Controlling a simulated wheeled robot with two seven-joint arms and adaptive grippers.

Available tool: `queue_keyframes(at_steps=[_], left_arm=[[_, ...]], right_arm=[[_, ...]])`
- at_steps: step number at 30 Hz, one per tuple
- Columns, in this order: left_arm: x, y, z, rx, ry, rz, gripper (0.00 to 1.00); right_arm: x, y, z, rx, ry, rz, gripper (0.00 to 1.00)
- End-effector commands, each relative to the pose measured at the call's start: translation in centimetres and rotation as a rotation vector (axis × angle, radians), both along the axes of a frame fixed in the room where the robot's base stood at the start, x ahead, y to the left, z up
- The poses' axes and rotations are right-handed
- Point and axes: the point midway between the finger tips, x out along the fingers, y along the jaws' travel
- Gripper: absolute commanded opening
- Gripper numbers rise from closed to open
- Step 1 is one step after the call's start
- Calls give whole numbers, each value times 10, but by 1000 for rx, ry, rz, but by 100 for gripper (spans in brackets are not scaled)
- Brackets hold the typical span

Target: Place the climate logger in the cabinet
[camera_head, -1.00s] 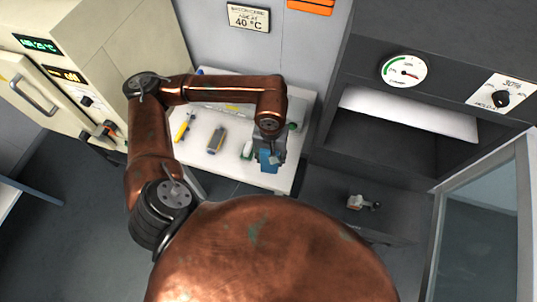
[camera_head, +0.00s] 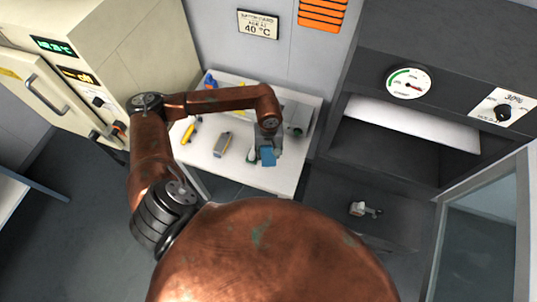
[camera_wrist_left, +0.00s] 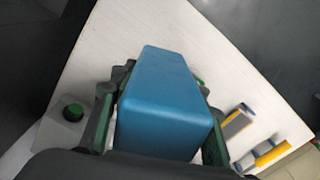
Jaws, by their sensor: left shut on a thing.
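My left gripper (camera_head: 268,146) is shut on a blue box with rounded edges (camera_head: 267,156), which I take to be the climate logger. The box also shows large between the green-edged fingers in the left wrist view (camera_wrist_left: 165,95). It is over the white table; I cannot tell whether it touches the top. The dark cabinet (camera_head: 385,110) stands at the right with a round gauge and a dial on its front. Its compartment is open, with a pale panel or shelf (camera_head: 410,124) inside. My right gripper is not in view.
A glass door (camera_head: 480,235) stands open at the right. A beige unit (camera_head: 100,60) stands left. A small white-and-red object (camera_head: 363,209) lies low.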

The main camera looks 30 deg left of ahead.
Motion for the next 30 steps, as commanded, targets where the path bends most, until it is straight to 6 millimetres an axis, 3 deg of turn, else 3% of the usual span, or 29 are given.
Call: queue_keyframes(at_steps=[8, 15, 26, 27, 30], left_arm=[[11, 6, -16, -1, 1, 0, 15], [12, 6, -45, -2, 1, 0, 15], [12, 7, -50, 0, 0, -1, 15], [12, 7, -51, 0, 0, -1, 43], [12, 7, -50, 0, 0, -1, 50]], right_arm=[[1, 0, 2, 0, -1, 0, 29], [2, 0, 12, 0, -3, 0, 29], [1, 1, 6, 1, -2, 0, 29], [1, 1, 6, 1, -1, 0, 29], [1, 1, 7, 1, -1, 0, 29]])
